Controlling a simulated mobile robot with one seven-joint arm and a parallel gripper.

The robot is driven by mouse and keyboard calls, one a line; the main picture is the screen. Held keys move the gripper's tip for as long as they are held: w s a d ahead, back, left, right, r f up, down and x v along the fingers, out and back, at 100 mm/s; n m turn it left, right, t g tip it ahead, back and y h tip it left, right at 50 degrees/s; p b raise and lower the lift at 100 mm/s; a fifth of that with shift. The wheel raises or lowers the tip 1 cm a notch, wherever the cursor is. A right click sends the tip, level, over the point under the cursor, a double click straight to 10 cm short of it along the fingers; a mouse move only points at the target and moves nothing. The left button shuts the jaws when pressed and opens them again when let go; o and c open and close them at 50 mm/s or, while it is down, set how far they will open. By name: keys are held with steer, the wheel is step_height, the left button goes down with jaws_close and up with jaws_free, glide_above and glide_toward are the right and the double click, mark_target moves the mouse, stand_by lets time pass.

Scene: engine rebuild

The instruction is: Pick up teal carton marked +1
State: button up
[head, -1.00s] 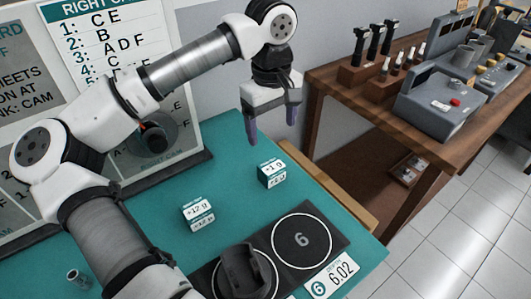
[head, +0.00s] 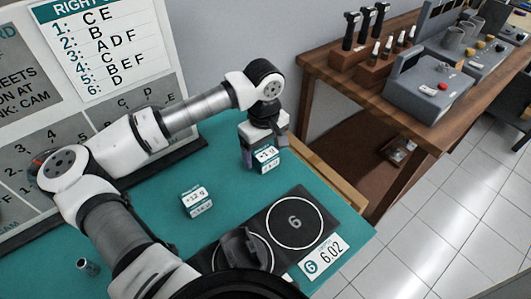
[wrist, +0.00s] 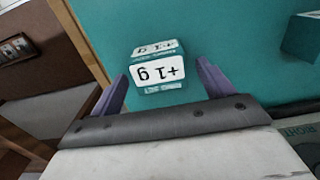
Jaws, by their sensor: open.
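The teal carton marked +1 g (head: 266,158) stands on the teal table mat near its far right edge. In the wrist view the carton (wrist: 158,72) shows its white label upside down, between and just beyond the two purple fingertips. My gripper (wrist: 160,85) is open, with one finger on each side of the carton and visible gaps.
A second carton marked +12 g (head: 197,202) stands to the left and nearer. A black pad with a ring marked 6 (head: 294,222) lies in front, beside a 6.02 card (head: 325,256). A board (head: 110,50) stands behind. A wooden bench (head: 420,120) is at right.

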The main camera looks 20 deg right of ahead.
steer(key=shift+f, duration=0.7)
steer(key=c, duration=1.1)
steer(key=shift+r, duration=0.1)
